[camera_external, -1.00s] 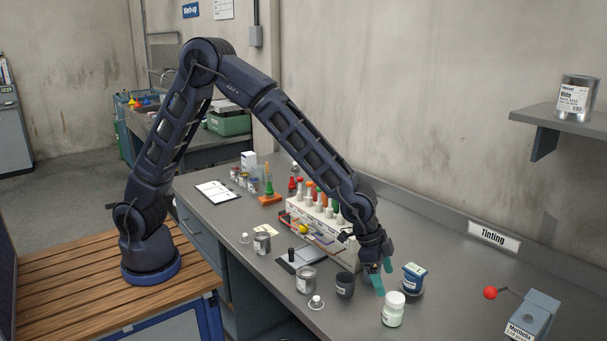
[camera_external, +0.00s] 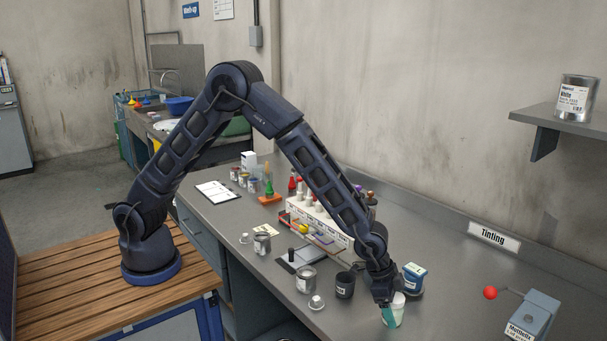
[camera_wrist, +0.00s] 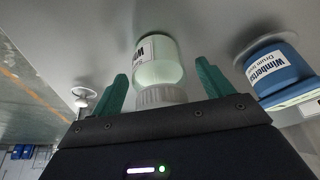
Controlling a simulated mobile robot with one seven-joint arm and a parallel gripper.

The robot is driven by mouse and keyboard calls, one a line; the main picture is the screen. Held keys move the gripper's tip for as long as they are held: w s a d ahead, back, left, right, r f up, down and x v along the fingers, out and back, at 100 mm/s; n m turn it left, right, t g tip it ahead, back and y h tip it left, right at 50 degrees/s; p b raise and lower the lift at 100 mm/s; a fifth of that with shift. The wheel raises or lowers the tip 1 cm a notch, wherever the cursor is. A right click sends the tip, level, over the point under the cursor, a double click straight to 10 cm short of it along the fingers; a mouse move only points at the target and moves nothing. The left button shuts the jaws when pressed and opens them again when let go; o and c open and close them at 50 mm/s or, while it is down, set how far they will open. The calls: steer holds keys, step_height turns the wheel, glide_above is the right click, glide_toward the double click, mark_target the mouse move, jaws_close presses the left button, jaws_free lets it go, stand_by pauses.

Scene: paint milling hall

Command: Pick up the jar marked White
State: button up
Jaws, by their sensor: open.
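A pale jar with a white lid (camera_external: 398,309) stands on the grey bench. In the wrist view the jar (camera_wrist: 160,62) shows a pale, greenish-white body and a label that is only partly readable, starting with a W. My gripper (camera_external: 389,314) is open with its green fingers down at the jar, partly covering it in the external view. In the wrist view the fingers of my gripper (camera_wrist: 163,88) stand on either side of the jar's ribbed lid, with gaps on both sides.
A dark cup (camera_external: 345,285), an open can (camera_external: 306,280) and a small white-knobbed item (camera_external: 316,302) are to the left. A grey device with a red ball (camera_external: 533,315) is at right. A can labelled White (camera_external: 577,97) sits on the shelf.

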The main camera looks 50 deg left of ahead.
steer(key=shift+f, duration=0.1)
steer(key=shift+c, duration=0.2)
steer(key=c, duration=1.1)
